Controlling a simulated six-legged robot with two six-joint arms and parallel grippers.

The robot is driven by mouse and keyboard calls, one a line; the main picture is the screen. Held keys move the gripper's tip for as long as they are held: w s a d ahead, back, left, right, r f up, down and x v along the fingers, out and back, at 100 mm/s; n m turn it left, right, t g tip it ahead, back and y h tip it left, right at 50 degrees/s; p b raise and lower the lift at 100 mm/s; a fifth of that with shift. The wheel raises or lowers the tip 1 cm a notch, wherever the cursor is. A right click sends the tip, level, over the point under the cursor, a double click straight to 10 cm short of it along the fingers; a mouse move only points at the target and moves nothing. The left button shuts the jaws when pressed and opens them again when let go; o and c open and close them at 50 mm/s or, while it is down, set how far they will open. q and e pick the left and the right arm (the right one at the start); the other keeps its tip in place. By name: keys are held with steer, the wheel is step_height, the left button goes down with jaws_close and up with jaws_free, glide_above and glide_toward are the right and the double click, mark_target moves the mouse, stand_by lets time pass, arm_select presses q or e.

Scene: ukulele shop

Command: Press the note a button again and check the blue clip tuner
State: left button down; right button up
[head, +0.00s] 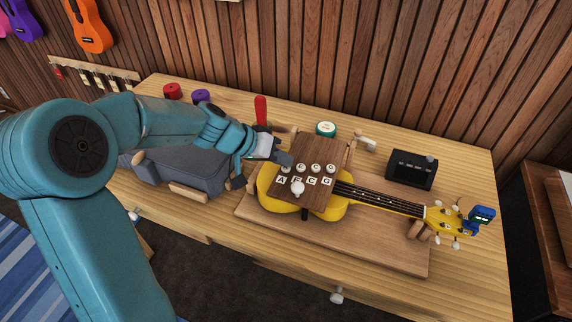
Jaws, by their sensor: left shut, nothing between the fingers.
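A yellow ukulele (345,208) lies on a wooden board with its neck to the right. A brown wooden panel (318,150) stands over its body, with a row of pale round buttons and the letters A, E, C, G. The A button (286,168) is leftmost, partly hidden by my left gripper (284,160). That gripper is shut and empty, its tip close above the A button; I cannot tell whether it touches. The blue clip tuner (482,214) is on the headstock at the right, its small screen too small to read. My right gripper is out of view.
A black box with knobs (411,170) stands behind the neck. A teal-lidded round tin (326,129), a red-handled tool (261,110), red (172,91) and purple (201,96) spools and a grey case (180,165) are also on the table. The table's right end is clear.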

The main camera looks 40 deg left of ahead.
mark_target(282, 170)
arm_select(q)
steer(key=shift+r+p, duration=0.4)
steer(key=shift+r, duration=0.45)
steer(key=shift+r, duration=0.1)
step_height(282, 170, up, 5)
steer(key=p, duration=0.3)
stand_by(0.5)
steer(key=shift+s, duration=0.1)
